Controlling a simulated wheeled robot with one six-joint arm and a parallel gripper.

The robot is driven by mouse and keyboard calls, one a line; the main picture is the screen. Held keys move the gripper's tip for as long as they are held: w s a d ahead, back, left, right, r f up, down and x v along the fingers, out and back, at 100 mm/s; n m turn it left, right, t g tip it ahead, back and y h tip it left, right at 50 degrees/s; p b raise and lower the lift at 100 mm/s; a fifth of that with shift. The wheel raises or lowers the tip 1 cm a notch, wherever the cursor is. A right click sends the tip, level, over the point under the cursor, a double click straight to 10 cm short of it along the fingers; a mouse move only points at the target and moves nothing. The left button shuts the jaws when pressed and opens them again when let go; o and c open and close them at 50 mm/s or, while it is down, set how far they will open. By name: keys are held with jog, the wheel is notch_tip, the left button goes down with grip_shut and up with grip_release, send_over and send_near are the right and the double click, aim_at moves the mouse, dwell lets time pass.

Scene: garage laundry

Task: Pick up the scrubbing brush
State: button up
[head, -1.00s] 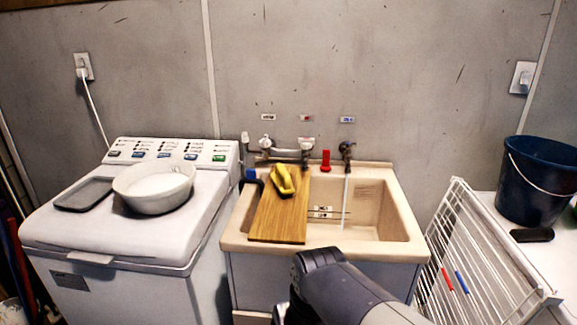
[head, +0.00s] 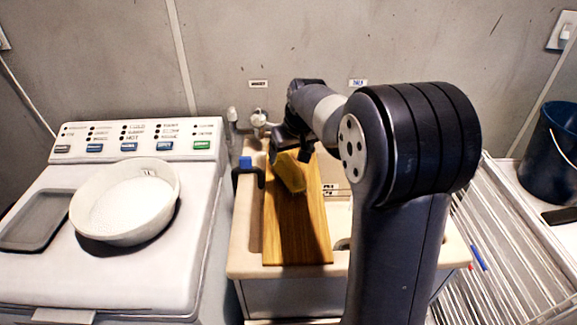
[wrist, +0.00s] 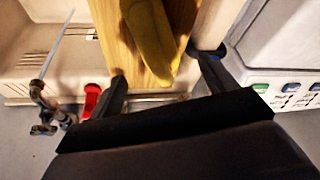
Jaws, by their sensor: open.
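The scrubbing brush, a yellow elongated thing (head: 291,172), lies on a wooden board (head: 300,225) across the left part of the sink. My gripper (head: 290,150) is just above its far end and hides part of it. In the wrist view the brush (wrist: 150,38) lies between and beyond the two dark fingers of my gripper (wrist: 156,64), which are spread apart with nothing held. I cannot tell whether a finger touches it.
A white washing machine (head: 95,240) with a round bowl (head: 125,232) stands left of the sink. A blue-topped clamp (head: 247,166) sits at the sink's left rim. A tap (wrist: 45,112) and a red object (wrist: 91,98) are near my gripper. A drying rack (head: 510,250) stands at right.

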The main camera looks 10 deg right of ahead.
aim_at(288, 165)
jog(key=shift+p+x, duration=0.4)
jog(key=shift+x, duration=3.1)
jog(key=shift+s+d, duration=0.15)
jog(key=shift+c, duration=0.6)
jog(key=c, duration=1.1)
notch_tip(288, 165, up, 10)
jog(key=o, duration=0.5)
jog(key=shift+c, duration=1.4)
